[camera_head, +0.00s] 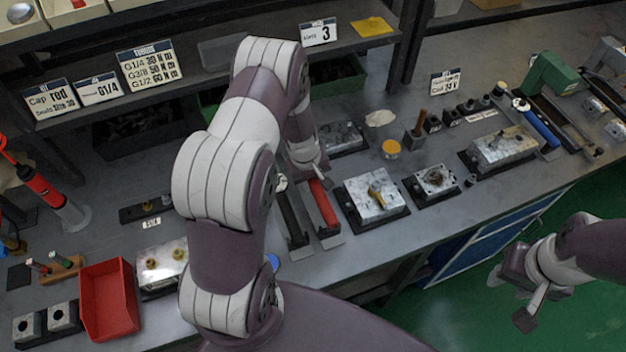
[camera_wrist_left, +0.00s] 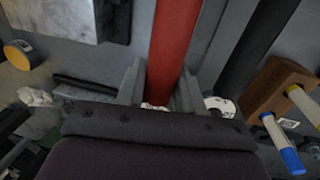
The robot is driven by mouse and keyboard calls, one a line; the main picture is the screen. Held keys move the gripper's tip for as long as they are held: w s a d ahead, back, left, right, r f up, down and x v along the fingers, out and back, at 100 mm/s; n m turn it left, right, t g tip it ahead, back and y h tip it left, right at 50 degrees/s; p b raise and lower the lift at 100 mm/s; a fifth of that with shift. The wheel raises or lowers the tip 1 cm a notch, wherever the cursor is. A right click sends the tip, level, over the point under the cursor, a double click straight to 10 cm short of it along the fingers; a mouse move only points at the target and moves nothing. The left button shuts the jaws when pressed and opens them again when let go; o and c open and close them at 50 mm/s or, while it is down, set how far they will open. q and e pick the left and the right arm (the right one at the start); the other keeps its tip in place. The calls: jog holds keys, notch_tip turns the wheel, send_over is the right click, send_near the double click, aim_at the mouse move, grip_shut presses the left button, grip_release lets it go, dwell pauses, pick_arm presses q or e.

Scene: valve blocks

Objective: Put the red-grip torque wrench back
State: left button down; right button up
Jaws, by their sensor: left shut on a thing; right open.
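The torque wrench's red grip (camera_head: 324,203) shows in the head view at the middle of the bench, beside a dark long tool or cradle (camera_head: 294,222). My left gripper (camera_head: 309,178) is at its far end, partly hidden by my own arm. In the left wrist view the red grip (camera_wrist_left: 174,45) runs between the two fingers (camera_wrist_left: 160,92), which are shut on it. A dark bar (camera_wrist_left: 256,45) runs beside it there. I cannot tell whether the wrench touches the bench. My right gripper (camera_head: 526,287) is open and empty, over the green floor beyond the bench edge.
A metal valve block (camera_head: 362,198) stands just right of the wrench, with a smaller block (camera_head: 434,183) beyond. A red tray (camera_head: 108,300) is at the front left. A shelf with sign cards (camera_head: 150,65) overhangs the back.

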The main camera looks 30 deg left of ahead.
pick_arm(q)
jog(key=shift+f+b, duration=0.3)
jog(key=shift+b, duration=0.05)
jog(key=shift+f+b, duration=0.3)
jog(key=shift+f, duration=0.05)
jog(key=shift+f+b, duration=0.3)
jog(key=shift+f, duration=0.05)
jog(key=shift+f+b, duration=0.65)
jog(key=shift+f, duration=0.35)
jog(key=c, duration=0.6)
grip_release()
jog(key=shift+c, duration=0.2)
jog(key=shift+r, duration=0.1)
